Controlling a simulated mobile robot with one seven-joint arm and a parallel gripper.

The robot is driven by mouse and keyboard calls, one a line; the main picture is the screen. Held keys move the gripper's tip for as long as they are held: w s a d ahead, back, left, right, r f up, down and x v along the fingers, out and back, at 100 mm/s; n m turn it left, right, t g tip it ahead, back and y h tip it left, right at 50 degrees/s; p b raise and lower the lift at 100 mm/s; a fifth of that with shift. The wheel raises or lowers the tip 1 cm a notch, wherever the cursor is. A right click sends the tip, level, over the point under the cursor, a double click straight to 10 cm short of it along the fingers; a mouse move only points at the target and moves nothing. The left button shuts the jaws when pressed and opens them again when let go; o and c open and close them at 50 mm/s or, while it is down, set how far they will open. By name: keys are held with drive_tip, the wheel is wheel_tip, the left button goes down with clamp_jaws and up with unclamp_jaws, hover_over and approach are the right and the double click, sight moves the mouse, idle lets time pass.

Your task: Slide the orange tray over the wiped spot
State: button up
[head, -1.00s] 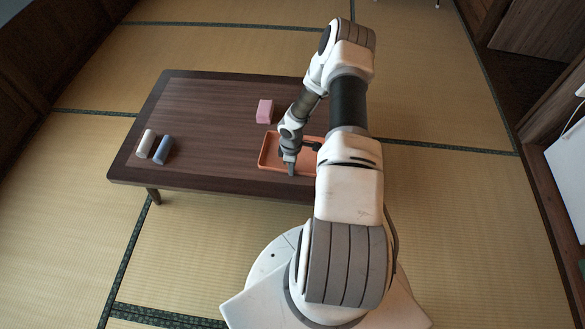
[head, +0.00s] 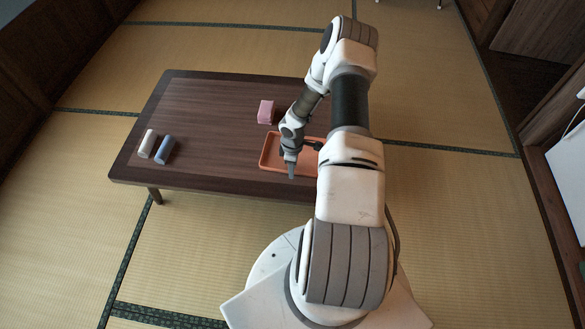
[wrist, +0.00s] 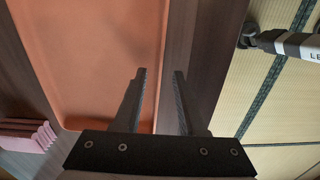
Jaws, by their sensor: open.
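The orange tray (head: 267,158) lies flat on the dark wooden table, near its front edge; my arm hides its right part. It also fills the upper left of the wrist view (wrist: 95,60). My gripper (head: 291,176) is at the tray's near side. In the wrist view its two fingers (wrist: 160,73) are apart with nothing clamped. One finger is over the tray's inside and the other over the wood, with the rim between them. I cannot tell how far the tips reach below the rim. No wiped spot can be made out on the visible tabletop.
A pink folded stack (head: 266,111) sits behind the tray on the table (head: 210,120). A white roll (head: 147,144) and a blue roll (head: 164,150) lie at the table's left end. The wood between the rolls and the tray is clear. Tatami surrounds the table.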

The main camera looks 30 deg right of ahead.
wheel_tip(320, 180, up, 17)
drive_tip(key=p, duration=0.5)
drive_tip(key=shift+f, duration=0.2)
